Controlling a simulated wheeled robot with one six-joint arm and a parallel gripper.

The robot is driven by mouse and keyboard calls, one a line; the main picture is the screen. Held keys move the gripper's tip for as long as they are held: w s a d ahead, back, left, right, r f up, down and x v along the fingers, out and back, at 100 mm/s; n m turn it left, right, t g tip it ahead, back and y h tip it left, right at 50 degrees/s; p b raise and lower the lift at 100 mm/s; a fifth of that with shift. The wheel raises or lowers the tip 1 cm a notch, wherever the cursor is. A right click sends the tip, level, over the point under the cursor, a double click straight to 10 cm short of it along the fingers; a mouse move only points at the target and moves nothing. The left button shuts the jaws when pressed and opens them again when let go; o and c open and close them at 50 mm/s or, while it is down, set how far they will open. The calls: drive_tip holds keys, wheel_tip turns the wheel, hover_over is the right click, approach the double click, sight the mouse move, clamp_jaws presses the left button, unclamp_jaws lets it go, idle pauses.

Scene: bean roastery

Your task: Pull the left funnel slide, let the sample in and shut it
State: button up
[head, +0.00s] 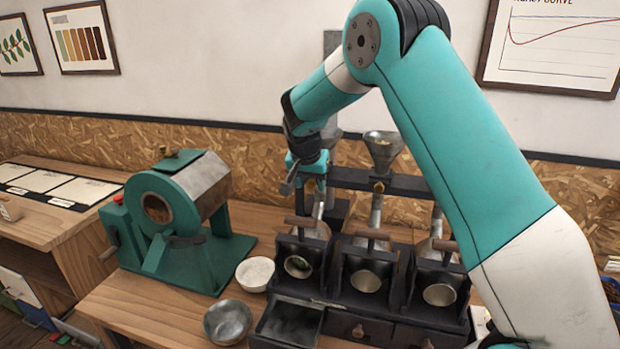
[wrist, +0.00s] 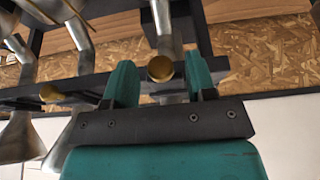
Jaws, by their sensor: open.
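My gripper (head: 303,177) is at the left end of the dark funnel rack (head: 350,180), in front of the left funnel (head: 333,132), which it mostly hides in the head view. In the wrist view its two teal fingers (wrist: 160,80) are apart. A round brass knob (wrist: 160,68) of the left funnel slide shows between them, not gripped. I cannot tell whether it touches a finger or how far the slide is out. The middle funnel (head: 383,148) stands to the right, with its own brass knob (head: 379,187) below.
A three-drum sample roaster (head: 367,250) stands below the rack, its left drawer (head: 290,325) open. A green drum roaster (head: 180,215), a white bowl (head: 255,273) and a metal bowl (head: 227,322) stand left. A second slide knob (wrist: 52,92) is beside my gripper.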

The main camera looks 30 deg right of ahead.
clamp_jaws()
drive_tip(key=shift+s+a+f+b, duration=0.15)
drive_tip(key=shift+a+b, duration=0.05)
drive_tip(key=shift+b, duration=0.5)
unclamp_jaws()
drive_tip(key=shift+r, duration=0.2)
drive_tip(key=b+v, duration=0.3)
drive_tip(key=v, duration=1.4)
drive_tip(key=shift+r, duration=0.15)
drive_tip(key=shift+s, duration=0.1)
